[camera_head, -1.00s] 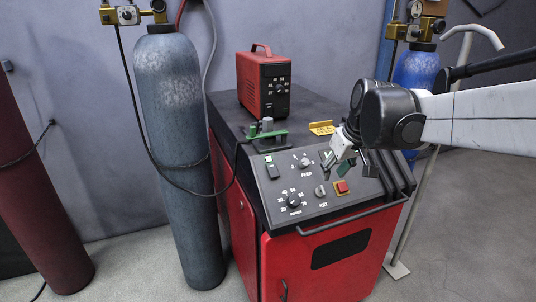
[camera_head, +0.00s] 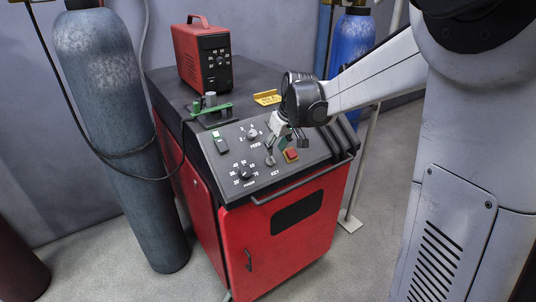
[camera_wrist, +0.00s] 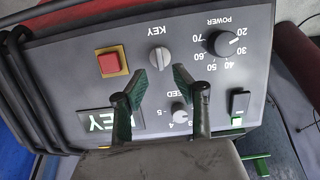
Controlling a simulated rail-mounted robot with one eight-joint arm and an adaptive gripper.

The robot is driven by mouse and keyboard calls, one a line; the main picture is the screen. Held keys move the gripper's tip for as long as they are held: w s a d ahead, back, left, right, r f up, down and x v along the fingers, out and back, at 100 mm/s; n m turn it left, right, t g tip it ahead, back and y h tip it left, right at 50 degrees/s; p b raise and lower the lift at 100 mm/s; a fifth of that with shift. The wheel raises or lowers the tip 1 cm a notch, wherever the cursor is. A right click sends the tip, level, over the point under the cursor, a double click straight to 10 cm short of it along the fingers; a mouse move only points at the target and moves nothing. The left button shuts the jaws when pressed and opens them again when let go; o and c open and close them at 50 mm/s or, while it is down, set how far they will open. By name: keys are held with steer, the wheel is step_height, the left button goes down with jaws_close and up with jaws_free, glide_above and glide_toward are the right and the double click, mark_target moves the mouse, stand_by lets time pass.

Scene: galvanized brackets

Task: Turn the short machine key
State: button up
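The short machine key (camera_wrist: 159,57) is a small grey knob with an upright grip, beside the KEY lettering on the red machine's sloped dark panel. In the head view the key (camera_head: 270,160) sits just left of the red button, below my gripper. My gripper (camera_wrist: 161,79) is open, its two green-padded fingers apart and nothing between them. In the wrist view the key appears just beyond the fingertips, between their lines. In the head view my gripper (camera_head: 280,144) is close above the panel near the key; I cannot tell any contact.
A red button on a yellow square (camera_wrist: 111,62), the power dial (camera_wrist: 226,43), the feed dial (camera_wrist: 180,112) and a rocker switch (camera_wrist: 238,104) surround the key. A handle bar (camera_head: 300,181) runs along the panel's front edge. A red box (camera_head: 203,55) stands on top.

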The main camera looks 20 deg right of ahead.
mark_target(272, 157)
steer(key=shift+x, duration=2.45)
steer(key=shift+c, duration=0.4)
jaws_close()
